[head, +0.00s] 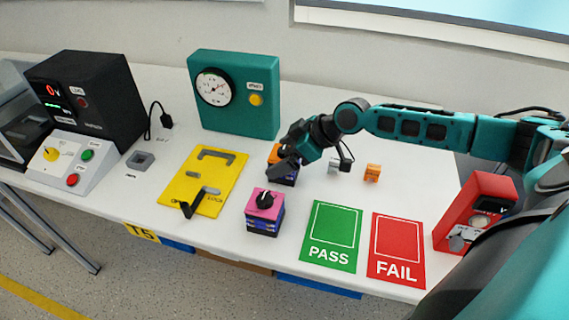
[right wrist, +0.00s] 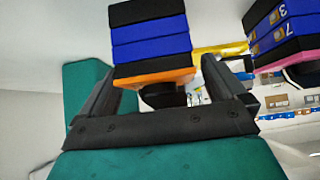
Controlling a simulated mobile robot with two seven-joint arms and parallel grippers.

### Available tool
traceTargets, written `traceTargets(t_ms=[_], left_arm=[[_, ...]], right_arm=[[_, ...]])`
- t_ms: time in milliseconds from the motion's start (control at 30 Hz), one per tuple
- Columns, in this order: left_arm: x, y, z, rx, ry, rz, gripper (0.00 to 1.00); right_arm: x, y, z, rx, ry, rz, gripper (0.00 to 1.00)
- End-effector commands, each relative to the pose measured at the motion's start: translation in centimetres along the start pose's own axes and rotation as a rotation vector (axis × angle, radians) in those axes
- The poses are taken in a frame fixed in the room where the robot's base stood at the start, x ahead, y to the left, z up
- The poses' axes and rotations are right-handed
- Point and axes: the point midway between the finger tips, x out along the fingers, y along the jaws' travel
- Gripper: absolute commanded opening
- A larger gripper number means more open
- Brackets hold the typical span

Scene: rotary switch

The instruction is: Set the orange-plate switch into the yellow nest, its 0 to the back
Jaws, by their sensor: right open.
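The orange-plate switch (head: 274,153) stands on the table in the middle, partly hidden by my right gripper (head: 284,166). In the right wrist view the switch (right wrist: 150,45) shows a blue and black body, an orange plate and a black knob between the two fingers. My right gripper is open around or just beside it; I cannot tell whether the fingers touch it. Its 0 mark cannot be seen. The yellow nest (head: 226,178) is a flat plate left of the switch, with grey brackets and a black-tipped lever at its front. My left gripper is not in view.
A pink-plate switch (head: 262,222) stands close in front of the gripper. A teal gauge box (head: 266,115) stands behind. Green PASS (head: 320,262) and red FAIL (head: 385,273) cards lie front right. A small orange block (head: 373,172) and a red device (head: 480,205) are at the right.

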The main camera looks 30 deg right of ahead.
Motion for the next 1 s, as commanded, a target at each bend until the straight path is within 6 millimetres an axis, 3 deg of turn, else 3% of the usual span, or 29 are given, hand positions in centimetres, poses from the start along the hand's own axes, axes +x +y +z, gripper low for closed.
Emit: traceTargets(t_ms=[133,400,1000], left_arm=[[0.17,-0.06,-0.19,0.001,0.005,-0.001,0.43],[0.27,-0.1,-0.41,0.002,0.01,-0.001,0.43],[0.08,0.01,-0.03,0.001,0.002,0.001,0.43]], right_arm=[[1.45,0.08,0.0,0.001,0.001,0.001,0.98],[1.6,0.07,0.05,0.0,-0.001,0.002,0.97],[1.58,0.07,0.07,0.0,-0.001,0.001,0.39]])
